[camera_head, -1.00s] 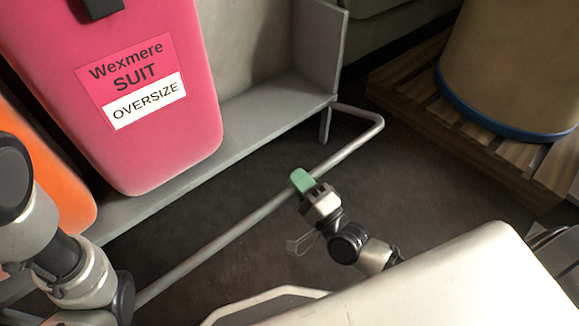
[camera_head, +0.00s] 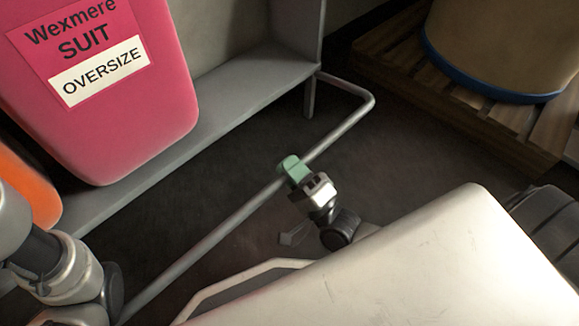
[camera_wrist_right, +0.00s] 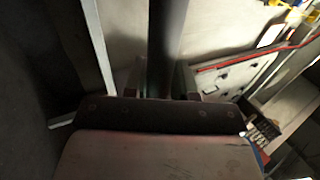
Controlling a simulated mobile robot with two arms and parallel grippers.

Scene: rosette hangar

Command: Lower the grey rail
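The grey rail (camera_head: 215,233) is a round bar running diagonally in the head view, from the lower left to a bend at the upper right. There it turns back to the grey shelf (camera_head: 240,85). My right gripper (camera_head: 293,170), with green fingers, is on the rail's middle stretch. In the right wrist view, the rail (camera_wrist_right: 167,40) passes between the two fingers (camera_wrist_right: 160,85), which look closed around it. The wrist body hides part of the contact. My left arm shows at the left edge; its gripper is out of the picture.
A pink suit case (camera_head: 125,120) labelled "Wexmere SUIT OVERSIZE" and an orange case (camera_head: 25,190) stand on the shelf. A tan drum with a blue base ring (camera_head: 490,85) stands on a wooden pallet (camera_head: 400,55) at the upper right. Dark floor shows around the rail.

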